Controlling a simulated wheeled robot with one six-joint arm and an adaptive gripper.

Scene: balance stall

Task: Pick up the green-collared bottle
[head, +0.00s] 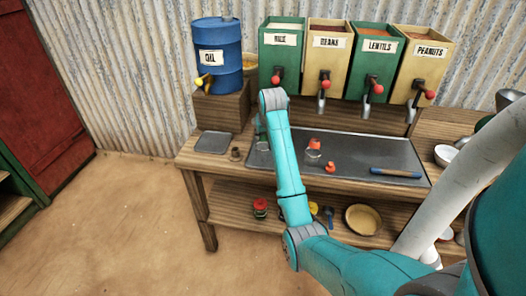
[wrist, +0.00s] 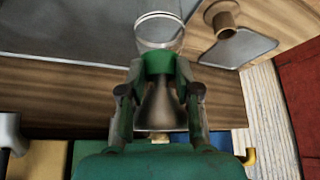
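The green-collared bottle stands near the left end of the counter; it has a clear glass body (wrist: 158,30) and a green collar (wrist: 158,64). In the head view, the bottle (head: 262,145) shows just left of my arm, partly hidden by it. My gripper (wrist: 160,72) comes down from above, with one finger on each side of the collar. The fingertips appear to touch it, with no clear gap. A dark conical part (wrist: 160,108) lies between the fingers, nearer the palm. Whether the base rests on the counter is hard to tell.
A metal plate (head: 213,142) and a small brown object (head: 235,154) lie left of the bottle. A grey tray (head: 365,152) holds red-topped items and a blue-handled tool (head: 396,173). Dispensers (head: 330,58) and a blue oil drum (head: 218,60) stand behind.

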